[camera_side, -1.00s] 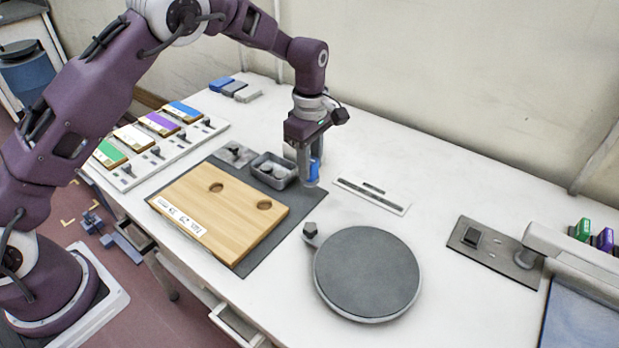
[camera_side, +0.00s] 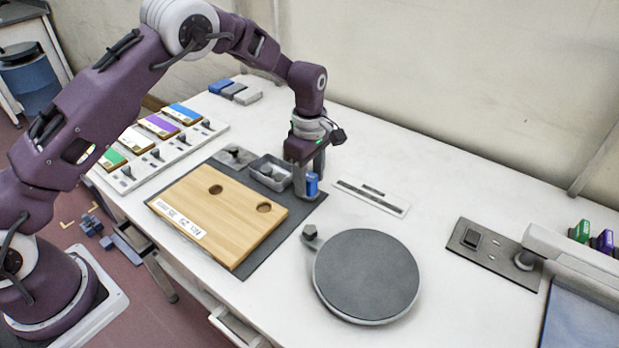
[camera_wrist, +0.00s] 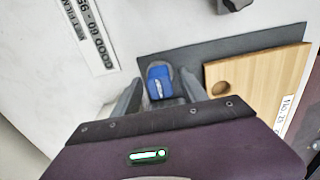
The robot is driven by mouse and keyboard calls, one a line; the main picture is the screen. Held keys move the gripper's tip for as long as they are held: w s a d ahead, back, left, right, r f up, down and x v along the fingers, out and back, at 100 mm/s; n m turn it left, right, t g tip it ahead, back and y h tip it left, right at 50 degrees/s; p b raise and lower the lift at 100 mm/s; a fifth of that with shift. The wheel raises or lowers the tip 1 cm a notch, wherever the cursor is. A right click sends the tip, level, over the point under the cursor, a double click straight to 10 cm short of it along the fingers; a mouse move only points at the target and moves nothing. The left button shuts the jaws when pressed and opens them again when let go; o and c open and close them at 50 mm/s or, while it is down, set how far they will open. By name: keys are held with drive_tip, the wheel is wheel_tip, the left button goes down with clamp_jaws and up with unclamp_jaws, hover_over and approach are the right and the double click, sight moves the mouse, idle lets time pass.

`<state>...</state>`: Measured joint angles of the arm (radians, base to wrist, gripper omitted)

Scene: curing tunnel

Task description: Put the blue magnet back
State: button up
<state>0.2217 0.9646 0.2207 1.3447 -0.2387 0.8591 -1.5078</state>
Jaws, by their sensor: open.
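The blue magnet (camera_side: 312,185) is at the right back corner of the dark mat, close to the grey tray. In the wrist view the blue magnet (camera_wrist: 160,80) lies between my two fingers, with a grey edge around it and a pale mark on its face. My gripper (camera_side: 307,188) points down around it, low over the mat. In the wrist view the fingers of my gripper (camera_wrist: 160,92) stand apart, with a gap on the magnet's sides. The magnet's underside is hidden, so its contact with the mat cannot be told.
A wooden board (camera_side: 220,215) with two round holes lies on the dark mat (camera_side: 255,262). The grey tray (camera_side: 270,170) holds small parts. A flat strip (camera_side: 372,196) lies to the right, and a round grey turntable (camera_side: 366,275) stands in front.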

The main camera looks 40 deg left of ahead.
wheel_tip(320, 180, up, 11)
wheel_tip(320, 180, up, 9)
drive_tip(key=m+t, duration=0.1)
drive_tip(key=m, duration=0.2)
hover_over(310, 176)
drive_tip(key=s+a, duration=0.2)
drive_tip(key=s, duration=0.3)
drive_tip(key=s+a+r+m+t+h, duration=0.1)
drive_tip(key=s+a+r+m+t, duration=0.1)
drive_tip(key=s+r+m, duration=0.6)
drive_tip(key=s+f+m+t, duration=0.1)
drive_tip(key=s+m, duration=0.2)
drive_tip(key=s, duration=0.7)
drive_tip(key=s+a+f+m+t+y, duration=0.1)
drive_tip(key=s+m, duration=0.3)
drive_tip(key=s, duration=0.7)
drive_tip(key=shift+s+a+f+t, duration=0.15)
drive_tip(key=shift+s+f+t, duration=0.15)
drive_tip(key=shift+f, duration=0.5)
